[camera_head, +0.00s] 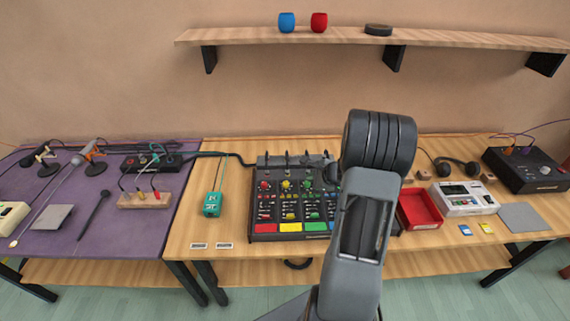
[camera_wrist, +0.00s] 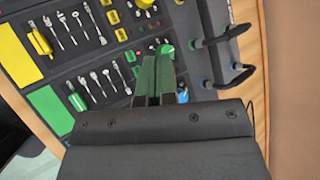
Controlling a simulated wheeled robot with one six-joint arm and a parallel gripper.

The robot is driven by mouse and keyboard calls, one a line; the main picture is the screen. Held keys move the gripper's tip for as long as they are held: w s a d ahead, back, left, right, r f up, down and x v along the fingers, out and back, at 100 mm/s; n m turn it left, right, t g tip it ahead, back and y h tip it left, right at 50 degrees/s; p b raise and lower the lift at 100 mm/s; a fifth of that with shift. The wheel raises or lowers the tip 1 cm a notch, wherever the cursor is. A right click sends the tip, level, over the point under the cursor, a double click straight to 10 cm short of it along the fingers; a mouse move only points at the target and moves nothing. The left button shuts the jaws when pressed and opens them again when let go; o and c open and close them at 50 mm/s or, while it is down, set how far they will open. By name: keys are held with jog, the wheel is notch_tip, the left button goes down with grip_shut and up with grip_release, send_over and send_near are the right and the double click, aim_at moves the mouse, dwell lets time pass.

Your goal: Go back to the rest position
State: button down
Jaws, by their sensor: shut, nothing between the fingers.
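My gripper (camera_wrist: 155,78) is shut and empty in the wrist view, its two dark fingers side by side above the mixer panel. The black mixer (camera_wrist: 130,22) has knobs, levers and yellow and green pads; a green knob shows close beside the fingertips. In the head view the mixer (camera_head: 275,237) stands on the wooden table, and my raised arm covers its right part. The gripper is mostly hidden behind my arm there. I cannot tell whether the fingers touch the panel.
A red tray (camera_head: 438,224), a white device (camera_head: 466,211) and headphones (camera_head: 457,167) lie right of my arm. A teal box (camera_head: 212,204) is left of the mixer. A purple-topped table (camera_head: 75,229) holds microphones. A shelf (camera_head: 240,37) with cups hangs above.

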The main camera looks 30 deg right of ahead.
jog(key=s+a+n+g, duration=0.1)
jog(key=s+a+f+n+y, duration=0.1)
jog(key=s+a+n, duration=0.1)
jog(key=shift+f+g, duration=0.1)
jog(key=shift+g, duration=0.3)
jog(key=s+a+r+n+g+h, duration=0.1)
jog(key=s+a+r+n, duration=0.6)
jog(key=a+r+n, duration=0.2)
jog(key=s+a+r+n+g+h, duration=0.1)
jog(key=s+a+r+n+h, duration=0.1)
jog(key=s+a+r+n, duration=0.5)
jog(key=a+r+n, duration=0.2)
jog(key=a+n, duration=0.2)
jog(key=shift+s+r+n+h, duration=0.2)
jog(key=shift+s+n+h, duration=0.1)
jog(key=shift+n, duration=0.1)
jog(key=shift+d, duration=0.1)
